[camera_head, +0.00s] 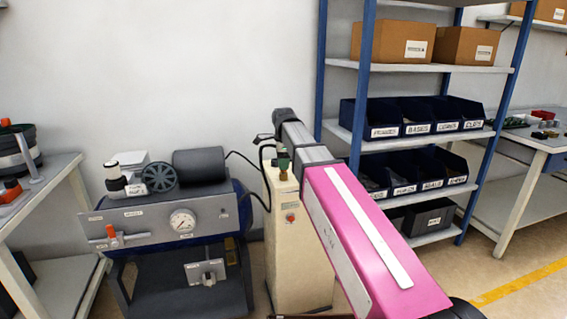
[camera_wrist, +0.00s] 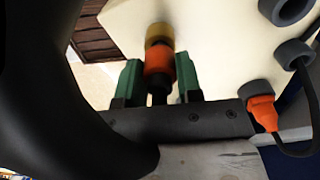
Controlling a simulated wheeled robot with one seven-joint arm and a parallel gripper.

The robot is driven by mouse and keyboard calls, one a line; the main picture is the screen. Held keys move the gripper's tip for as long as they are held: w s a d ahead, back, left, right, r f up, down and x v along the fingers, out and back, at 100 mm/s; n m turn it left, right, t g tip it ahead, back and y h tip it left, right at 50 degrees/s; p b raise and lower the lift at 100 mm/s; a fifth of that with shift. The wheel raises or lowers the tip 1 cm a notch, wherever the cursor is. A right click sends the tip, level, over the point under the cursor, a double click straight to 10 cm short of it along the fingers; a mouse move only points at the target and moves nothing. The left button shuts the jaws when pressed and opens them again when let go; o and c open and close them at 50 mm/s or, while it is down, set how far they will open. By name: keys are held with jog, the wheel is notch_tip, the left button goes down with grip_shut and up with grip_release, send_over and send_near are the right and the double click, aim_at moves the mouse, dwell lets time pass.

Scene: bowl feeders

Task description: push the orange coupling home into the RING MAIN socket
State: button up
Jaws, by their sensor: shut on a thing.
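In the wrist view the orange coupling (camera_wrist: 158,62) stands between the two green fingers of my gripper (camera_wrist: 158,72), which is shut on it. A brass-yellow ring (camera_wrist: 159,33) sits at the coupling's far end, against the cream panel (camera_wrist: 215,45). I cannot tell whether the ring is part of the socket or of the coupling, nor how deep the coupling sits. No socket label is readable. In the head view my gripper (camera_head: 284,162) is at the top of the cream cabinet (camera_head: 300,250), largely hidden by my pink arm; the coupling is not clear there.
In the head view a pump bench (camera_head: 150,225) stands left of the cabinet and a shelf rack (camera_head: 425,75) stands right.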

jog(key=shift+f, duration=0.45)
dwell(0.3)
jog(key=o, duration=1.3)
jog(key=shift+r, duration=0.1)
jog(key=shift+r, duration=3.5)
jog(key=shift+r, duration=0.15)
jog(key=shift+r, duration=1.85)
